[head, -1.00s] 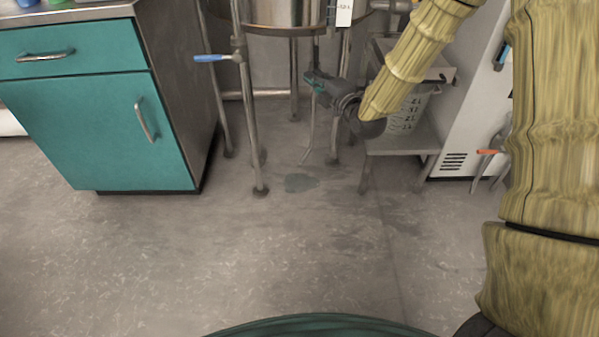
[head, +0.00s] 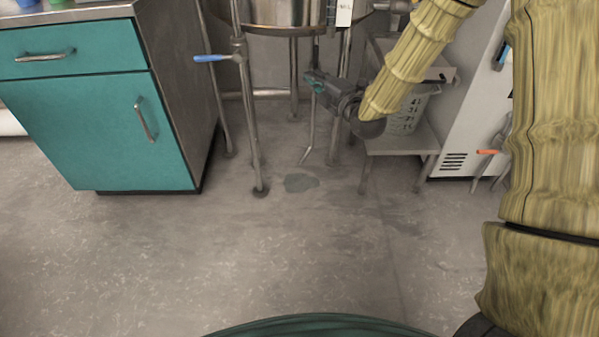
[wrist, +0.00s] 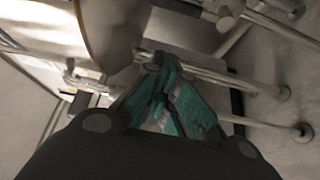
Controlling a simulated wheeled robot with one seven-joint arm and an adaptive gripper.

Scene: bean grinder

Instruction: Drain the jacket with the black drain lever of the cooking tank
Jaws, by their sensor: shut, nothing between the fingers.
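The steel cooking tank (head: 275,14) stands on metal legs at the top of the head view, with only its lower part showing. My gripper (head: 312,80) is below the tank, among its legs, with its fingers pointing left. In the wrist view the teal fingertips (wrist: 160,65) of my gripper are together with nothing between them. A curved metal surface of the tank (wrist: 115,30) is close by at the upper left there. I cannot make out the black drain lever in either view. A thin bent pipe (head: 309,145) hangs down below my gripper.
An orange-handled lever (head: 488,152) is at the right. A low metal stand (head: 405,140) holds a pale basket (head: 408,115). A teal cabinet (head: 95,130) is at the left. A puddle (head: 300,183) lies on otherwise open floor.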

